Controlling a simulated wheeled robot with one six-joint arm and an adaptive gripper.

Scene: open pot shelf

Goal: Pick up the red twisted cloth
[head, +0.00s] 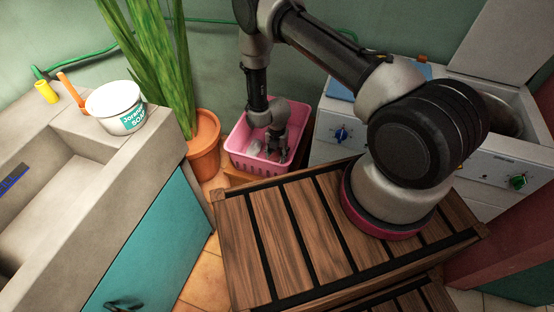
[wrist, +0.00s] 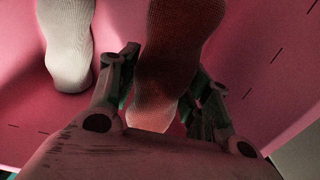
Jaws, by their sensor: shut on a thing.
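The red cloth (wrist: 172,55) is a dark red, ribbed knit piece, long and sock-like, with a paler end toward my gripper. It lies in the pink basket (head: 235,143). In the wrist view my gripper (wrist: 168,88) has a finger on each side of it and is shut on it. In the head view my gripper (head: 277,150) reaches down into the basket, and I cannot make out the red cloth there. The basket's pink wall (wrist: 262,75) surrounds the cloth in the wrist view.
A white knit sock (wrist: 68,45) lies in the basket, left of the cloth. A potted plant (head: 203,145) stands left of the basket, a white washing machine (head: 325,128) right of it. A slatted wooden top (head: 290,235) is in front. A sink counter (head: 110,150) is at left.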

